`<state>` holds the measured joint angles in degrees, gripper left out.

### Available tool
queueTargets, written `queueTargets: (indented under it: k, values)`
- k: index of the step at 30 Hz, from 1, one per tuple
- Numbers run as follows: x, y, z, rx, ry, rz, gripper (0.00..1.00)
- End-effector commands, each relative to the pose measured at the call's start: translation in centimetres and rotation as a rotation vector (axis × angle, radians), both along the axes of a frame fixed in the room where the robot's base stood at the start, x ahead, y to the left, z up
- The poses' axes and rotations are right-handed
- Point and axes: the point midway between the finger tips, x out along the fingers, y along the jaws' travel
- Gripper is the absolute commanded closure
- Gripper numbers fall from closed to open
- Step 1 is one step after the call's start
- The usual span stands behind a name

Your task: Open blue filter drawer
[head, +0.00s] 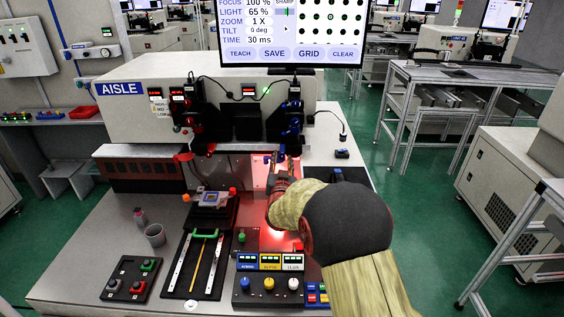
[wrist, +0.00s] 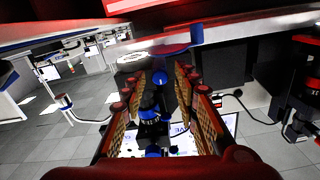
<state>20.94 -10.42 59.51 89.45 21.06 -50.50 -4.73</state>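Blue parts (head: 292,120) sit on the right side of the machine front in the head view. A small blue piece (head: 282,150) shows just beside my gripper's tips; I cannot tell for certain which part is the drawer. In the wrist view a flat blue plate (wrist: 177,50) with a short post lies beyond the fingertips. A round blue knob (wrist: 159,78) and a blue-black fitting (wrist: 150,112) appear between the fingers, at unclear depth. My gripper (head: 281,164) is open, its two fingers apart; it also shows in the wrist view (wrist: 161,82). Contact is not visible.
The white AISLE machine (head: 130,104) stands behind, with a monitor (head: 290,35) above. Red parts (head: 186,128) are on its left. A control panel (head: 268,286), a slide rail (head: 200,262) and a grey cup (head: 155,236) are on the bench in front.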

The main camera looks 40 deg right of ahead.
Motion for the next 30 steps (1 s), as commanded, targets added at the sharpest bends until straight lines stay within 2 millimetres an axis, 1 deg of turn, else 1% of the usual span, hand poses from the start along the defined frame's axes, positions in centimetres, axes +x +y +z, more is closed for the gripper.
queueTargets:
  k: [2, 15, 30]
  values:
    - [-0.01, 0.00, 0.01, 0.000, 0.000, 0.000, 0.76]
    - [-0.02, 0.01, 0.00, 0.000, 0.000, 0.000, 1.00]
    - [-0.01, 0.02, -0.01, 0.000, 0.000, 0.000, 1.00]
